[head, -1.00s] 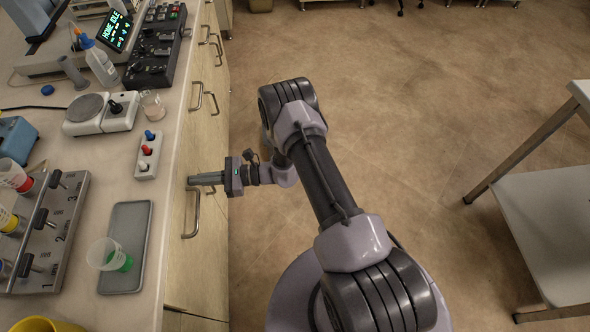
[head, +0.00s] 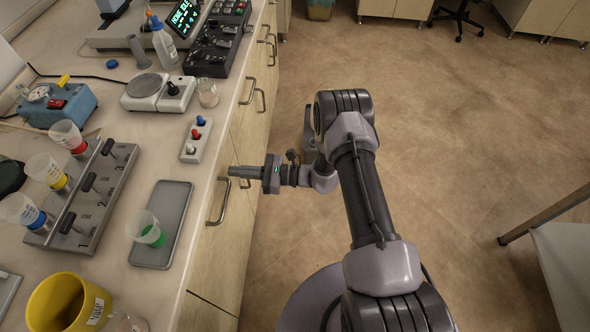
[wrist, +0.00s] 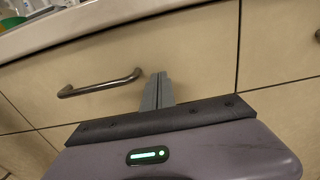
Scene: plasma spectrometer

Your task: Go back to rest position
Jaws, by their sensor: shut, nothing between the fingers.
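My gripper (head: 246,172) is at the end of my folded arm, beside the bench front and pointing left toward the drawers in the head view. Its fingers are together with nothing between them. In the wrist view my gripper (wrist: 157,92) shows shut in front of a drawer face, just right of a metal drawer handle (wrist: 100,86). In the head view the drawer handle (head: 219,203) is below and left of the fingers. I cannot tell whether the fingertips touch the drawer front.
The bench holds a grey tray (head: 172,195) with a green-bottomed cup (head: 147,230), a rack (head: 92,205) beside several cups, a yellow container (head: 60,300), a switch box (head: 196,140) and a hotplate (head: 146,90). A white table (head: 565,262) stands at right. Open floor (head: 450,120) lies between.

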